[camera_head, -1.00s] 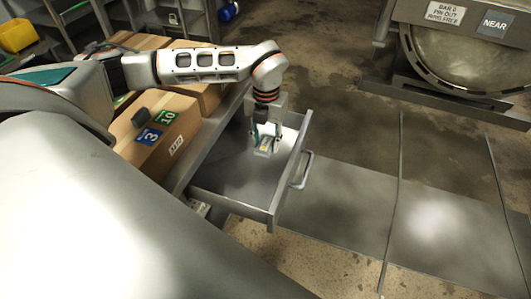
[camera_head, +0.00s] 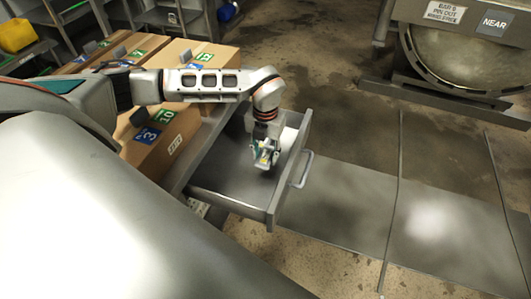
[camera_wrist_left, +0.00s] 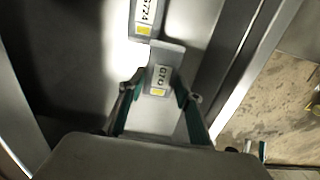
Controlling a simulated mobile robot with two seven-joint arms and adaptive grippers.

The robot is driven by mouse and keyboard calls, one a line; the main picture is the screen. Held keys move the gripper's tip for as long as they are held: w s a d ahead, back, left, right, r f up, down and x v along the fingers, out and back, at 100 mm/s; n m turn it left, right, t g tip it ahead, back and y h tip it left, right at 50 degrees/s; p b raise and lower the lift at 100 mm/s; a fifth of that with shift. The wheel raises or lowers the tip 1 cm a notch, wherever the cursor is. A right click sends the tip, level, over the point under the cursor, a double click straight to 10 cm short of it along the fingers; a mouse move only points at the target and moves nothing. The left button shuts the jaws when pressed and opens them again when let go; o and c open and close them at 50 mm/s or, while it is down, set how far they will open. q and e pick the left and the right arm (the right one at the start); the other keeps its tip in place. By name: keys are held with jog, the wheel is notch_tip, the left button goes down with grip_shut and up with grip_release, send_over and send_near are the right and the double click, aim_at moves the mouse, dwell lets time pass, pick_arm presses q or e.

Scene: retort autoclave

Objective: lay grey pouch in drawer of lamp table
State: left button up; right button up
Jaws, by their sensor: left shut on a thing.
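My left gripper (camera_head: 264,147) is over the open drawer (camera_head: 228,180) and shut on a small grey pouch (camera_head: 265,159). Whether the held pouch touches the drawer floor I cannot tell. My right gripper is not in view.
Cardboard boxes (camera_head: 181,133) with numbered tags stand on the surface left of the drawer. The drawer handle (camera_head: 303,168) faces right. A large round vessel (camera_head: 470,65) stands at the upper right. The floor between is clear.

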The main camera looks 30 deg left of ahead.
aim_at(266, 156)
pick_arm(q)
jog(key=shift+f, duration=0.4)
jog(key=o, duration=1.2)
jog(key=shift+r, duration=0.15)
notch_tip(266, 156, up, 13)
jog(key=shift+p, duration=0.4)
